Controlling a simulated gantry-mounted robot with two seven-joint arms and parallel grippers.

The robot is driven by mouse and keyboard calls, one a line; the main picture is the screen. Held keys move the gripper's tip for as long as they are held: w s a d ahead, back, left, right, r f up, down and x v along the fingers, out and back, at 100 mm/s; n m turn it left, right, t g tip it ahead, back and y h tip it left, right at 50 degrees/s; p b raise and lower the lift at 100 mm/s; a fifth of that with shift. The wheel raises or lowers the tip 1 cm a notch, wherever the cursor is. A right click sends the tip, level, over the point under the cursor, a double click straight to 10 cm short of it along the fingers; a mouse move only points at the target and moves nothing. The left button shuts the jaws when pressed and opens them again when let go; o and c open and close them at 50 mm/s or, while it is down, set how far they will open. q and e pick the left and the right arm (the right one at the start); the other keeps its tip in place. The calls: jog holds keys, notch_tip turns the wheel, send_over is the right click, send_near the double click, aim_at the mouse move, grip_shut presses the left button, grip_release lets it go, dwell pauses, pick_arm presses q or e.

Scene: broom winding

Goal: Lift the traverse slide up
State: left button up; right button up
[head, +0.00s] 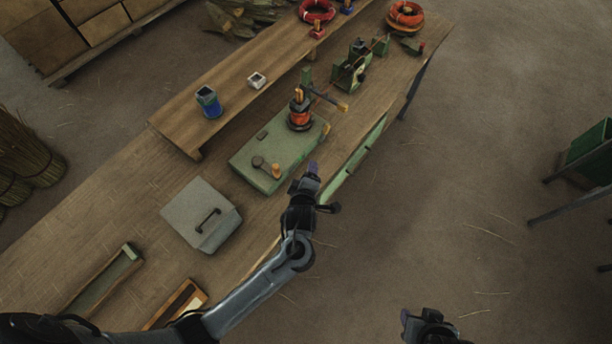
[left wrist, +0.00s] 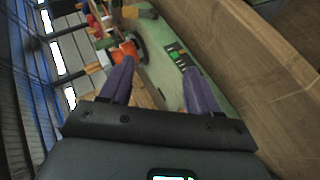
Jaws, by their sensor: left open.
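The green winding machine (head: 265,158) sits on the wooden bench. I cannot tell which part is the traverse slide. My left gripper (head: 312,170) is at the machine's near right edge. In the left wrist view the purple fingers (left wrist: 160,82) are apart with nothing held, and the orange spool (left wrist: 124,52) and green plate (left wrist: 160,75) lie beyond them. My right gripper (head: 406,316) is low at the bottom, its jaws unclear.
A grey box with a handle (head: 201,214) and a green tray (head: 108,279) are on the bench to the left. A raised shelf (head: 180,121) holds a blue cup (head: 209,104). A green clamp device (head: 349,74) stands farther back. The floor at right is mostly clear.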

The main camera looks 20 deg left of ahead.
dwell(0.3)
